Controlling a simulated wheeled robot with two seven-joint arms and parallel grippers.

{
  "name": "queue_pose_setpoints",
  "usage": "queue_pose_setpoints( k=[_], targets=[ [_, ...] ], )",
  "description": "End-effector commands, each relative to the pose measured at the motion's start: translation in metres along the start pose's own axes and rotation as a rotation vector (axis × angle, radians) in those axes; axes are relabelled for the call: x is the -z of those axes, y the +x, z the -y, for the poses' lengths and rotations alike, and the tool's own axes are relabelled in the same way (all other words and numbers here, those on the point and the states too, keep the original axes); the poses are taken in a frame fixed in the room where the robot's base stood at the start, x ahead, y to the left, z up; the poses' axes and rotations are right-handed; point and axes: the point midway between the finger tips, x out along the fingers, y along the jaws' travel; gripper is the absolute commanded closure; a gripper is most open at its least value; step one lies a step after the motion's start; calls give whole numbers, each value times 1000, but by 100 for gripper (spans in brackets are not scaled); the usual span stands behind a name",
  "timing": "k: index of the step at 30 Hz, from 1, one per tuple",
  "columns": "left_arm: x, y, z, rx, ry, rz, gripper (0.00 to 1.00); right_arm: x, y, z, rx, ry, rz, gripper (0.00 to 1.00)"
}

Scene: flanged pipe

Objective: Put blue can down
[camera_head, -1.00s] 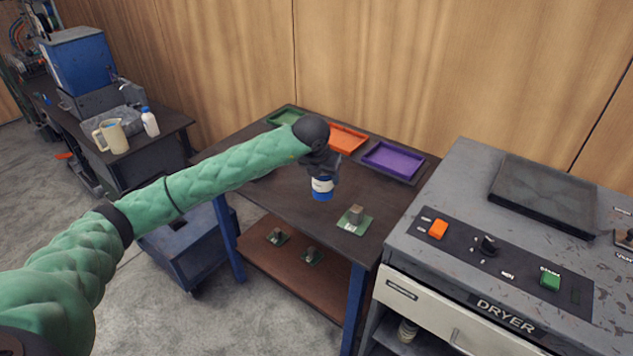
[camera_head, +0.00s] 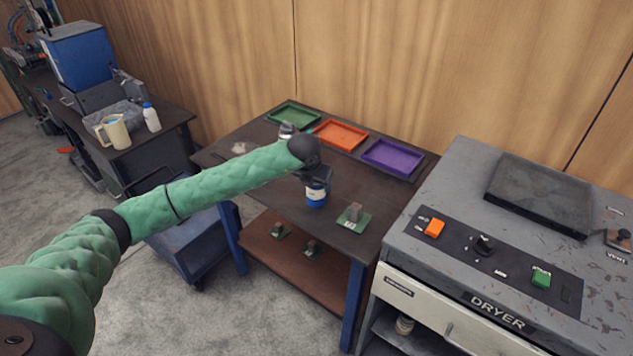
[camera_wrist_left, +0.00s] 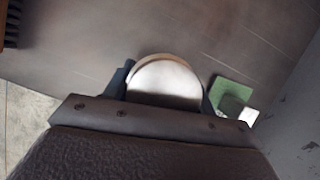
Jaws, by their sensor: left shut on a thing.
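The blue can (camera_head: 316,194) has a white band and stands upright at the middle of the dark table (camera_head: 262,205). My left gripper (camera_head: 318,180) is shut on it from above. In the left wrist view the can's pale round top (camera_wrist_left: 165,80) sits between the two fingers (camera_wrist_left: 163,92). The gripper hides the upper part of the can in the head view. I cannot tell whether the can's base touches the table. My right gripper is not in view.
A green-based block (camera_head: 354,217) stands just right of the can. Green (camera_head: 293,114), orange (camera_head: 341,135) and purple (camera_head: 392,157) trays lie along the back. A silver object (camera_head: 287,130) stands behind my arm. The dryer (camera_head: 480,260) is at the right.

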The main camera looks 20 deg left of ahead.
Motion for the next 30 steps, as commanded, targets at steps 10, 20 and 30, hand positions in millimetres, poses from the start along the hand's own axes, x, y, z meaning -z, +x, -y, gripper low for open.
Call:
queue_pose_setpoints(
  k=[10,20,30],
  targets=[
    [0,1,0,0,0,0,41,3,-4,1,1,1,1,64],
    [0,1,0,0,0,0,23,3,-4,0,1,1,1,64],
    [-1,-15,0,0,0,4,23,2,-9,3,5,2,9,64]
  ],
)
